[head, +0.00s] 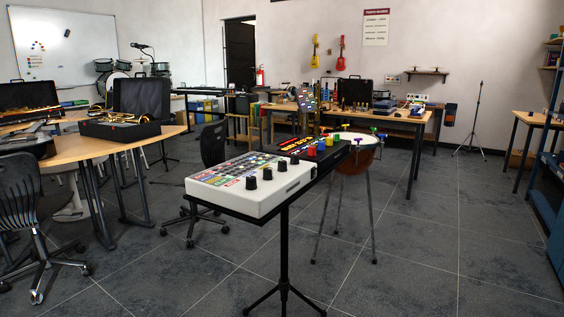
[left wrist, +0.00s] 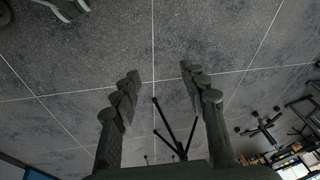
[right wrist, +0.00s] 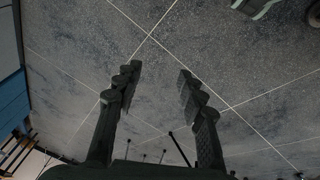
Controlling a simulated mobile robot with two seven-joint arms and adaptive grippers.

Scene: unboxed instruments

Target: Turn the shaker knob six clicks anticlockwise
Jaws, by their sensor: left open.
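A white box-shaped instrument (head: 245,205) with a grid of coloured pads (head: 235,170) sits on a black stand in the middle of the head view. Several black knobs (head: 267,174) run along its right edge. Their labels are too small to read, so I cannot tell which is the shaker knob or how it is set. Neither gripper shows in the head view. My left gripper (left wrist: 159,70) is open and empty, over bare floor in its wrist view. My right gripper (right wrist: 158,72) is also open and empty over floor. Both are away from the instrument.
A black instrument with coloured knobs (head: 321,144) sits right behind the white one. The tripod stand (head: 284,250) has spread feet. A drum on legs (head: 358,161) stands behind to the right. A chair (head: 35,215) and desk are left. Floor is clear at front right.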

